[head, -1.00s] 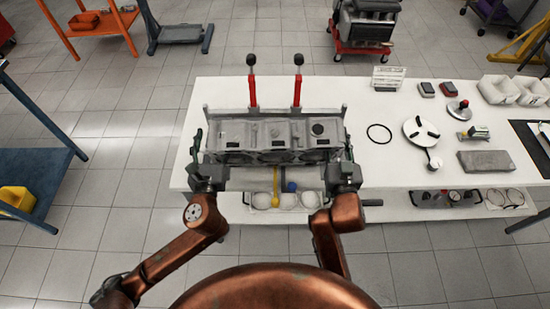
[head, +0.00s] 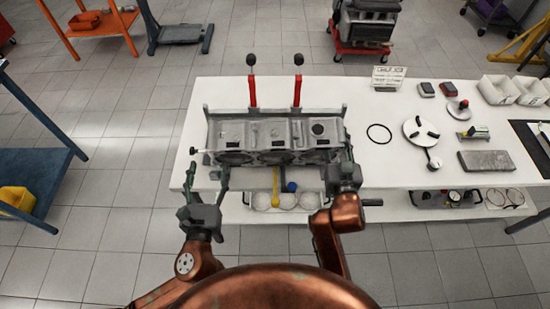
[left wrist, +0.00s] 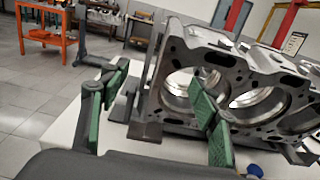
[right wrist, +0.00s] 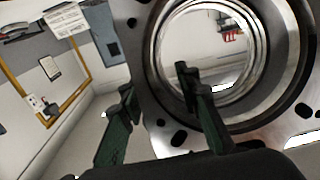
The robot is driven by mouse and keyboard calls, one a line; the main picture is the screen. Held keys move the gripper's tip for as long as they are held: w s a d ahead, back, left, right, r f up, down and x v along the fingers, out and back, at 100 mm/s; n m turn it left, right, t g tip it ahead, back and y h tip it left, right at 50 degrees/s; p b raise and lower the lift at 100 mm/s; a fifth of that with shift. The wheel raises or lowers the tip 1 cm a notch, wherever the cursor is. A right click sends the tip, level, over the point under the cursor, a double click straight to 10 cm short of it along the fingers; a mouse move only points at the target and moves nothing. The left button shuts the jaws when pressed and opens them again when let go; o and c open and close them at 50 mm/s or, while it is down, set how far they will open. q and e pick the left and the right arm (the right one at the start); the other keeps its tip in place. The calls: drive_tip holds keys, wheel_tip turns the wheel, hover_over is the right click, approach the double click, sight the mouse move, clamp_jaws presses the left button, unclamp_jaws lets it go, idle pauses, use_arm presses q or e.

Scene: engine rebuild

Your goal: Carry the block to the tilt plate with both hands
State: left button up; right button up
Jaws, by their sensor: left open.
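The grey engine block (head: 275,134) sits at the front of the white table, bores facing me. It rests at a grey frame with two red levers (head: 253,92), seemingly the tilt plate; the contact beneath is hidden. My left gripper (head: 204,186) is open and empty, in front of the block's left end and apart from it. In the left wrist view its green fingers (left wrist: 158,85) are spread before the bores. My right gripper (head: 340,160) is at the block's right end. In the right wrist view its fingers (right wrist: 155,80) stand apart at the block's end; grip is unclear.
The white table (head: 375,172) extends right, with a black ring (head: 379,134), a round white fixture (head: 421,131) and a grey slab (head: 486,161). A lower shelf holds white bowls (head: 287,201). A blue bench (head: 35,178) stands at left, with free floor between.

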drive_tip(key=shift+r, duration=0.1)
drive_tip(key=o, duration=0.8)
drive_tip(key=shift+s, duration=0.15)
drive_tip(key=s, duration=1.1)
drive_tip(key=shift+s, duration=0.35)
drive_tip(key=shift+f, duration=0.2)
